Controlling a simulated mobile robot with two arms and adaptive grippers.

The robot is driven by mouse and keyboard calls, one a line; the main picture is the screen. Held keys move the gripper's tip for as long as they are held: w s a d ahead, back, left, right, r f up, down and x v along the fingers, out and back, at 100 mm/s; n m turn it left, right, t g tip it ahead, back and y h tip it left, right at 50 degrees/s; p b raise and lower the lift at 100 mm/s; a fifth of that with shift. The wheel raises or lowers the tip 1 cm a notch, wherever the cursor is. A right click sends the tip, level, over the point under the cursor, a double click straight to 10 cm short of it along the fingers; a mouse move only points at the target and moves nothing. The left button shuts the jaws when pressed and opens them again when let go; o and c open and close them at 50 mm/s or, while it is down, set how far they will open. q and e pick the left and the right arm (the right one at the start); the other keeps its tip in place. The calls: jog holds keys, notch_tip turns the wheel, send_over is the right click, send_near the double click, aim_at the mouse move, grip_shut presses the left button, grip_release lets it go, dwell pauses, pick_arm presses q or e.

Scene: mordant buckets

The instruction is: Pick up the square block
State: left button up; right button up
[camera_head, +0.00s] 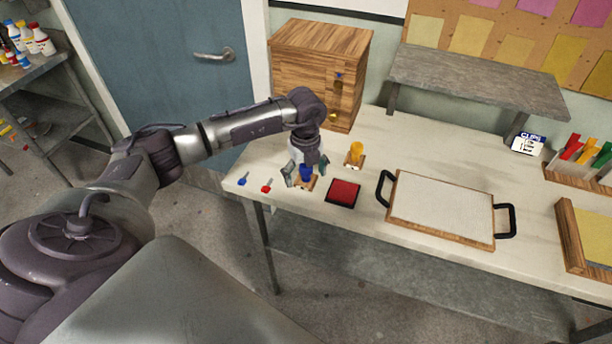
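My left gripper (305,178) is over the left part of the table, its fingers spread on either side of a blue-handled piece (306,171) with a square wooden base. The fingers partly hide this piece, and I see no clear contact. A similar piece with a yellow knob (356,152) on a square wooden base stands upright to its right. A square red pad (344,191) with a dark rim lies flat in front of them. Which of these is the square block I cannot tell for sure. My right gripper is not in view.
A tray with black handles (438,236) lies to the right. A wooden cabinet (300,75) and a raised grey shelf (470,82) stand behind. Bare table (395,140) shows behind the tray.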

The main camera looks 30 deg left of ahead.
pick_arm(q)
jog(key=c, duration=0.7)
jog(key=shift+c, duration=0.2)
jog(key=shift+r, duration=0.1)
jog(key=shift+r+b, duration=0.3)
jog(key=shift+r, duration=0.15)
notch_tip(320, 180, up, 3)
jog(key=shift+w+f+b, duration=0.1)
jog(key=shift+f+b, duration=0.1)
jog(key=shift+b, duration=0.4)
jog(key=s+d+r+b, duration=0.2)
jog(key=s+d+r, duration=0.5)
jog(key=s+d, duration=0.1)
jog(key=shift+s+r+b, duration=0.2)
jog(key=shift+s+b, duration=0.1)
jog(key=shift+s, duration=0.05)
